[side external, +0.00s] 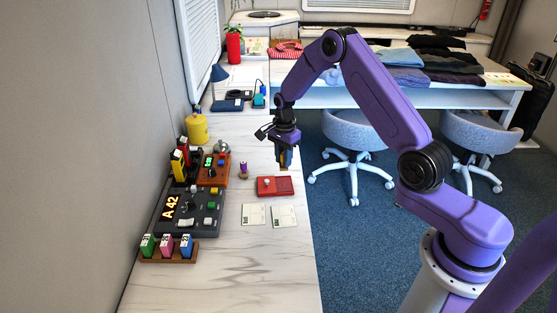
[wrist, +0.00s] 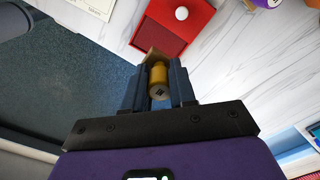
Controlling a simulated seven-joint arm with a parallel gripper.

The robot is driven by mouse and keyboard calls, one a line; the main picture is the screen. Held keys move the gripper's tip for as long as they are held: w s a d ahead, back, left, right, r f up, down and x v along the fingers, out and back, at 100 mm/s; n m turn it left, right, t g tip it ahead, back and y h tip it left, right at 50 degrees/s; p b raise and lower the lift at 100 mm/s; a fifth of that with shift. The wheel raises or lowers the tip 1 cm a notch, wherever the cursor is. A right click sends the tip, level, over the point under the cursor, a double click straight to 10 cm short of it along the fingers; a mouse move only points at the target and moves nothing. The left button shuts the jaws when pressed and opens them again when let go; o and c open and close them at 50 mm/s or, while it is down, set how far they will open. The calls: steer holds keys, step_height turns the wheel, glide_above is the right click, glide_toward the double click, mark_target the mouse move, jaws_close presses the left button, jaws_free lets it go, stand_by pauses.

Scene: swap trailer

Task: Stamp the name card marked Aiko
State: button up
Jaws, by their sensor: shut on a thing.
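My gripper (side external: 284,158) is shut on a stamp-like thing with a golden-yellow cylindrical handle (wrist: 158,80) and a brown block. It holds this above the table's right edge, behind the red box. Two pale name cards lie side by side in front of the red box: a left card (side external: 253,215) and a right card (side external: 284,216). Their writing is too small to read. Part of one card (wrist: 97,6) shows at the top of the wrist view. The red box (side external: 268,187), with a white knob, lies between my gripper and the cards; it also shows in the wrist view (wrist: 160,40).
A small purple and golden upright thing (side external: 243,170) stands left of the red box. A dark console (side external: 190,210), a rack of coloured blocks (side external: 168,250) and a yellow canister (side external: 197,128) line the wall side. The front table is clear.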

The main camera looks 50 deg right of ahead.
steer(key=shift+f, duration=2.9)
steer(key=shift+f, duration=0.5)
steer(key=shift+r, duration=3.5)
steer(key=s+a+f, duration=0.1)
steer(key=s+a, duration=0.8)
steer(key=a, duration=0.1)
steer(key=shift+f, duration=3.05)
steer(key=shift+f, duration=0.5)
